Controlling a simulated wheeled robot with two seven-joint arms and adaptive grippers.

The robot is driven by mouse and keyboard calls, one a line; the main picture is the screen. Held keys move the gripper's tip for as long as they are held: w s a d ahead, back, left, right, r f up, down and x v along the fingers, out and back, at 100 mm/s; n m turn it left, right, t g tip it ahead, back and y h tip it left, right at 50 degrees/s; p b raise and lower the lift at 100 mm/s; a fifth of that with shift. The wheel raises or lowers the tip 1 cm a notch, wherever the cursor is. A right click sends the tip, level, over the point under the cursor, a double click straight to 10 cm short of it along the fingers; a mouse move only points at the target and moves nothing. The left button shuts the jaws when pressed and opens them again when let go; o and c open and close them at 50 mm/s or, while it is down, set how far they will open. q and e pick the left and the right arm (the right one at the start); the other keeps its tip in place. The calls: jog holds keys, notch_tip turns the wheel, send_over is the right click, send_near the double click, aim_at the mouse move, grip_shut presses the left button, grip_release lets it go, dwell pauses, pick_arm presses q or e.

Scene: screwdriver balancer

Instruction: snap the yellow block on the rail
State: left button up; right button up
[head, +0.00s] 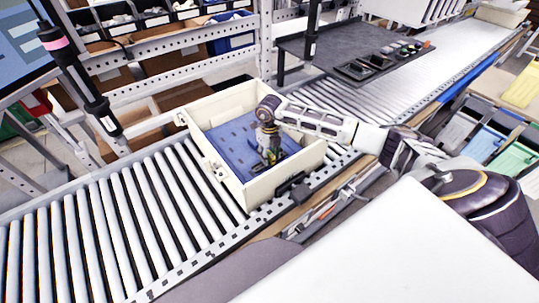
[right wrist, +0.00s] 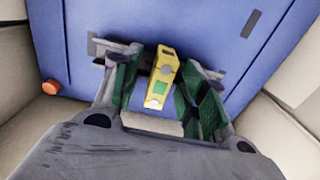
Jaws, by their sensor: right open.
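The yellow block (right wrist: 164,68), with a green patch on it, is between the two green-padded fingers of my right gripper (right wrist: 160,84) in the right wrist view. The fingers are spread, with a gap on each side of the block. A grey strip (right wrist: 97,46), which looks like the rail, shows on the blue panel behind the fingers; its middle is hidden. I cannot tell whether the block touches it. In the head view my right gripper (head: 269,157) points down inside the cream box, low over the blue panel (head: 233,143). My left gripper is not in view.
The cream box (head: 262,187) has raised walls around my right gripper and stands on the roller conveyor (head: 120,225). A dark tool with a pink band (head: 75,75) hangs at left. A dark tray (head: 368,66) with small parts lies at the back right.

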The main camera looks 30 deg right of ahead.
notch_tip(320, 180, up, 12)
dwell(0.7)
dwell(0.6)
notch_tip(320, 180, up, 9)
jog(key=p, duration=0.9)
jog(key=shift+r+p, duration=0.5)
jog(key=shift+p, duration=0.05)
